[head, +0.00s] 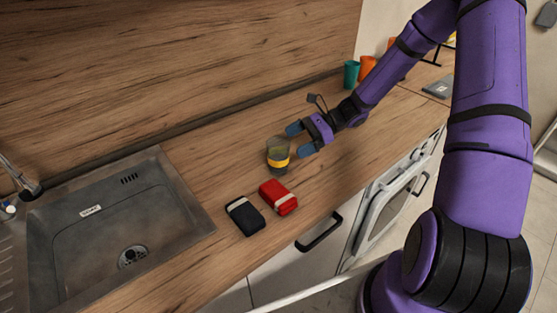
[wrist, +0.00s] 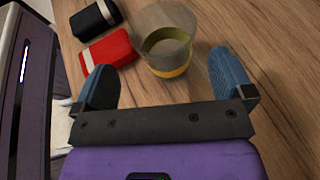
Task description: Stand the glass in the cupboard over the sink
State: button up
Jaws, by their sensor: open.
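The glass (head: 278,150) is a clear tumbler with a yellow band, upright on the wooden counter to the right of the sink. My gripper (head: 297,140) is open, low over the counter, with its blue fingers pointing at the glass from the right. In the wrist view my gripper (wrist: 161,85) has its fingers spread wide, and the glass (wrist: 168,45) stands just ahead of the gap between them, apart from both as far as I can tell. The cupboard over the sink is not in either view.
The steel sink (head: 75,235) with its tap (head: 20,180) is at the left. A red case (head: 278,197) and a black case (head: 244,216) lie in front of the glass. Teal (head: 351,73) and orange (head: 367,68) cups stand at the back right. The wooden splashback (head: 170,60) rises behind.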

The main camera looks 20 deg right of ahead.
aim_at(278, 145)
jog(key=shift+w+r+x, duration=0.1)
jog(key=shift+r+x, duration=0.05)
jog(key=shift+x, duration=0.85)
jog(key=shift+w+r+x, duration=0.1)
jog(key=shift+x, duration=0.9)
jog(key=shift+w+r+x, duration=0.1)
jog(key=shift+r+x, duration=0.05)
jog(key=shift+x, duration=0.85)
jog(key=shift+a, duration=0.1)
jog(key=c, duration=1.5)
jog(key=shift+r, duration=0.15)
